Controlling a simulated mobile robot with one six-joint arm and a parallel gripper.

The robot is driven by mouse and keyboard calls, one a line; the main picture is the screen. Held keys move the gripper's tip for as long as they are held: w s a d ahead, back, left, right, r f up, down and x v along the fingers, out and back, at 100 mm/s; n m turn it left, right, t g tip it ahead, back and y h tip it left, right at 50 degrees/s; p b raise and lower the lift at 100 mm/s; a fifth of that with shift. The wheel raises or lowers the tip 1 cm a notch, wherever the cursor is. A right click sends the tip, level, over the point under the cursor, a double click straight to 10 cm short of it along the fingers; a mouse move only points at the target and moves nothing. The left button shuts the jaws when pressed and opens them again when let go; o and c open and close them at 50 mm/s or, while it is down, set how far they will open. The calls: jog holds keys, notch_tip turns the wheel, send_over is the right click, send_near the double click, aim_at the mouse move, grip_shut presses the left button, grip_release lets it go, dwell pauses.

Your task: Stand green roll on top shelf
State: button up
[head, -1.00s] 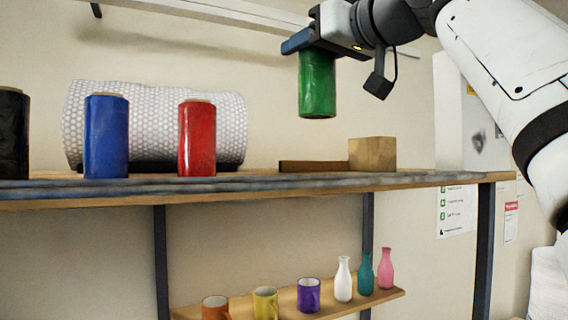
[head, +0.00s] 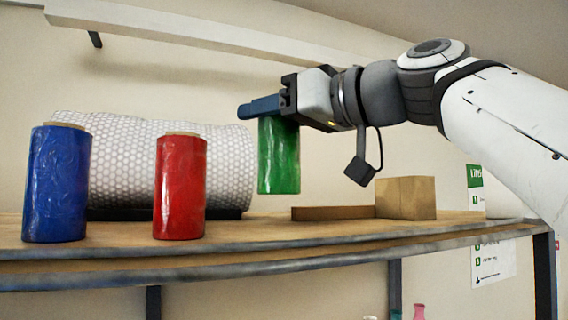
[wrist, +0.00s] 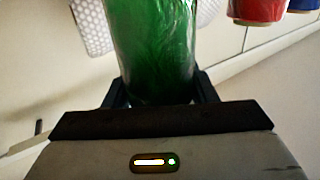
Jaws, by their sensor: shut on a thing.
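The green roll (head: 279,157) hangs upright under my gripper (head: 262,108), which is shut on its upper end. Its lower end looks to be in the air a little above the top shelf (head: 330,228), right of the red roll. In the wrist view the green roll (wrist: 152,45) sits between the two fingers of my gripper (wrist: 158,92). The red roll (head: 180,188) and the blue roll (head: 57,184) stand upright on the shelf to the left, apart from the green roll.
A large bubble-wrap roll (head: 125,160) lies behind the red and blue rolls. A cardboard box (head: 405,198) and a low brown piece (head: 333,213) are to the right. Bare shelf shows below the green roll, in front of the low brown piece. A ledge (head: 180,30) runs along the wall above.

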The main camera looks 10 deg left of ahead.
aim_at(273, 148)
jog(key=shift+f, duration=2.3)
jog(key=shift+f, duration=0.1)
jog(key=shift+f+b, duration=0.15)
jog(key=shift+b, duration=0.2)
jog(key=o, duration=1.6)
jog(key=shift+r, duration=0.3)
jog(key=shift+b+v, duration=1.75)
jog(key=shift+v, duration=4.25)
jog(key=shift+f, duration=0.1)
